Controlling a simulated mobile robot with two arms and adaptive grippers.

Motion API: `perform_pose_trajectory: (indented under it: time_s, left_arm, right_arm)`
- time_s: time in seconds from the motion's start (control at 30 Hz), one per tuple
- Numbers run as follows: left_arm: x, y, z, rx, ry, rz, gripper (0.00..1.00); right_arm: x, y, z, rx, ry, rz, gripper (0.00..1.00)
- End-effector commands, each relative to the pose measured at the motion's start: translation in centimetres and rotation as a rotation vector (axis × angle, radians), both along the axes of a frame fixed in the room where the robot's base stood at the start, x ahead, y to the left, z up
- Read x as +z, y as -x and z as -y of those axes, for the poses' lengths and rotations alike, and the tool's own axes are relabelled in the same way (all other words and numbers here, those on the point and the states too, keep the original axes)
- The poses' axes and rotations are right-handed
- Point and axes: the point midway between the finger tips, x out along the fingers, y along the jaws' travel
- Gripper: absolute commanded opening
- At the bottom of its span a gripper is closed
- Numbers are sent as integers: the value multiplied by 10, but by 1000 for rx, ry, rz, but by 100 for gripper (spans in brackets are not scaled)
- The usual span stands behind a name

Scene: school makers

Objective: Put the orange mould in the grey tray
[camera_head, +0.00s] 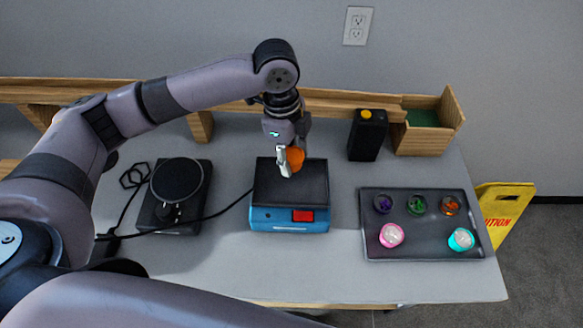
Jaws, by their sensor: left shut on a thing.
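My left gripper (288,160) is shut on the orange mould (296,158). It holds the mould over the back part of the black-topped blue device, and part of the mould is hidden behind the fingers. I cannot tell whether the mould touches the device's top. The grey tray (424,252) lies on the right side of the table, apart from the gripper. It holds several small round items, among them a pink one (391,235) and a teal one (461,239) at its front. My right gripper is not in view.
The blue device (262,219) has a red switch. A round black plate device (178,181) with a cable stands left. A black box with an orange top (367,135) and a wooden bin (424,141) stand behind the tray. Table (330,275) is clear in front.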

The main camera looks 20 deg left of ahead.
Motion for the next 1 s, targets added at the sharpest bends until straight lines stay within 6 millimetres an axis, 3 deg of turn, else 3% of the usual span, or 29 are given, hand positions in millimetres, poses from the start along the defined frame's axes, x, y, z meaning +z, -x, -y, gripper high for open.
perform_pose_trajectory:
  time_s: [0.2,0.5,0.73,1.0]
  left_arm:
    - [63,-1,1,-1,3,6,9]
    - [117,-1,1,-1,1,3,9]
    - [130,0,0,1,0,1,9]
    - [124,1,1,-32,0,-1,9]
  right_arm:
    - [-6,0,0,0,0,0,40]
    - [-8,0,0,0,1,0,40]
    - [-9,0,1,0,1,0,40]
    - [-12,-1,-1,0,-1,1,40]
